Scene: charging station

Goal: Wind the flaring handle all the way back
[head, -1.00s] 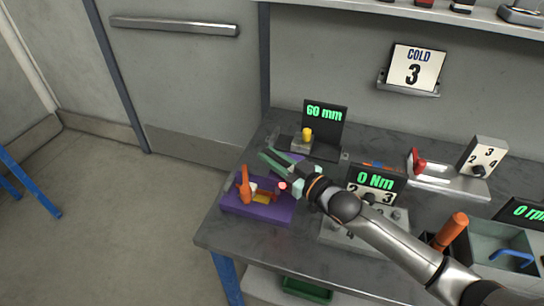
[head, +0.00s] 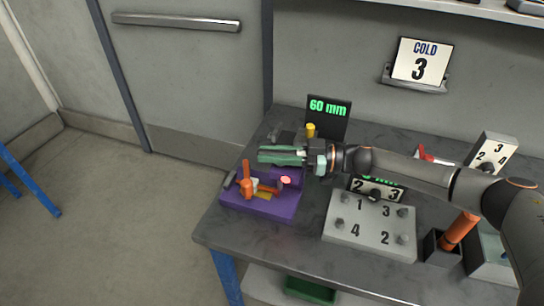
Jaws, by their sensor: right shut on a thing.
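The flaring tool has a purple base (head: 268,207) at the left end of the bench. Its orange handle (head: 246,183) stands upright at the left of the base, with a red and orange piece beside it. My right gripper (head: 274,156) reaches in from the right, above the back of the purple base. Its green fingers point left and lie close together. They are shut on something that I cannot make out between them. In the picture the fingertips are apart from the orange handle, to its upper right. My left gripper is not in view.
The 60 mm display (head: 328,115) and a yellow-topped piece (head: 310,130) stand just behind my gripper. A grey numbered board (head: 368,222) lies to the right of the purple base. An orange-handled tool (head: 460,228) stands further right. The front left edge of the bench is close.

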